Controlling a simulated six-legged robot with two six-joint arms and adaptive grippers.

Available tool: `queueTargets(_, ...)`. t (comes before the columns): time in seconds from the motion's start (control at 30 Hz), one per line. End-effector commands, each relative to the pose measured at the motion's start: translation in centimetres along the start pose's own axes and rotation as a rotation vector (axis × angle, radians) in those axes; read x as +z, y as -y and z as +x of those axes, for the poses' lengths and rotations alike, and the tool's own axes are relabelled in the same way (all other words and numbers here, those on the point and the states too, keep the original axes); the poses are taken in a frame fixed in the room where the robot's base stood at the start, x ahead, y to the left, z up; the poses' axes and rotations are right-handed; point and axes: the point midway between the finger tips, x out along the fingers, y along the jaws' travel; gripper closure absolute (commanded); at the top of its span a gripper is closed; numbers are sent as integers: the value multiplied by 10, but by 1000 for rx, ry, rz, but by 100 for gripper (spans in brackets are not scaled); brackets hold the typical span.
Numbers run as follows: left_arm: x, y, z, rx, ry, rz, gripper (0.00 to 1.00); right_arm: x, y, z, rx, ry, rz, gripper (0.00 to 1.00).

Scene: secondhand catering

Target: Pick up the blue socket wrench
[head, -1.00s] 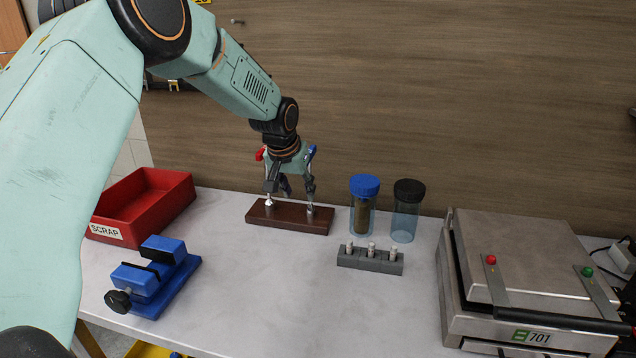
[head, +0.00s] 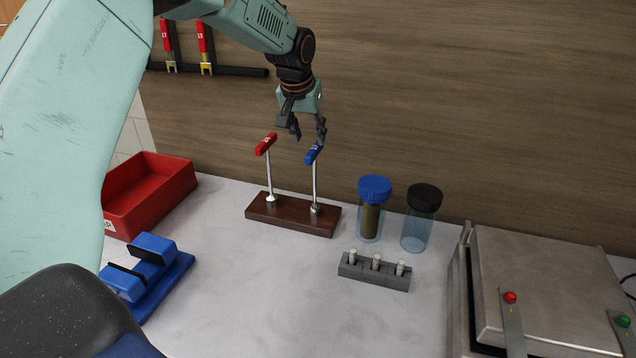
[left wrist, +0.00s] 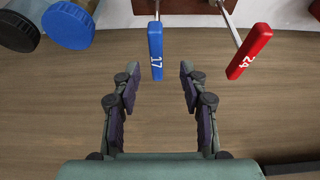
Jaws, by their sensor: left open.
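The blue socket wrench (head: 314,154) stands upright in a dark wooden block (head: 262,213), its T-handle at the top. Its blue handle, marked 17, also shows in the left wrist view (left wrist: 156,52). A red socket wrench (head: 266,145) stands to its left in the same block; in the left wrist view its handle (left wrist: 249,52) is marked 24. My left gripper (head: 308,134) is open and empty, just above the blue handle in the head view. In the left wrist view the blue handle lies ahead of the open fingers (left wrist: 158,82), between their lines. My right gripper is not in view.
Two clear jars, one blue-lidded (head: 373,208) and one black-lidded (head: 420,217), stand right of the block. A grey holder with small pegs (head: 374,275) is in front. A red bin (head: 148,193) and blue vise (head: 152,270) are left; a metal appliance (head: 545,290) is right.

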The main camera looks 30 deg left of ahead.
Motion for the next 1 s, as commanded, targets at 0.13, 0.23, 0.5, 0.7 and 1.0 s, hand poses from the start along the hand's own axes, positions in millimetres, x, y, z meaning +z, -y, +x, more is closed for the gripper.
queueTargets(0.13,2,1,4,-1,2,0,57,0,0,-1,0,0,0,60)
queueTargets(0.23,4,1,14,-1,2,0,57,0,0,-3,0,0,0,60)
queueTargets(0.5,3,1,41,-2,3,-1,57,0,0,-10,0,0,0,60)
queueTargets(0.7,0,0,66,-2,1,0,57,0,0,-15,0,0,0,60)
queueTargets(1.0,-1,-1,76,-1,-1,0,57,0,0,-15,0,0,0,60)
